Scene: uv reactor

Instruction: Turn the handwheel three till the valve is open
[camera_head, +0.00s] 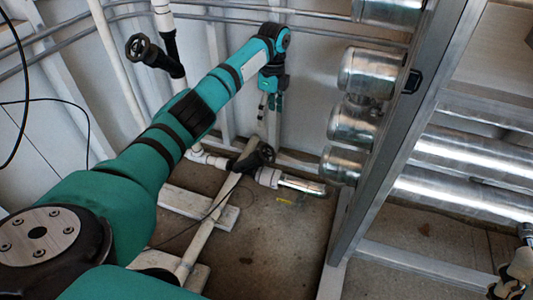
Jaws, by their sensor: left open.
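A black handwheel (140,48) sits on a white vertical pipe at the upper left. A second black handwheel (264,154) sits low on the white pipework near the floor, in the middle. I see no labels, so I cannot tell which is handwheel three or whether its valve is open. My left gripper (270,107) hangs at the end of the teal arm, pointing down, in front of the back wall. It is open, with nothing seen between its fingers. In the picture it is above the low handwheel and apart from it.
Shiny metal cylinders (352,122) and a metal frame post (392,145) stand to the right of my left gripper. Large metal tubes (470,160) lie behind the post. White pipe (208,227) runs across the floor. The concrete floor (285,240) at lower middle is mostly clear.

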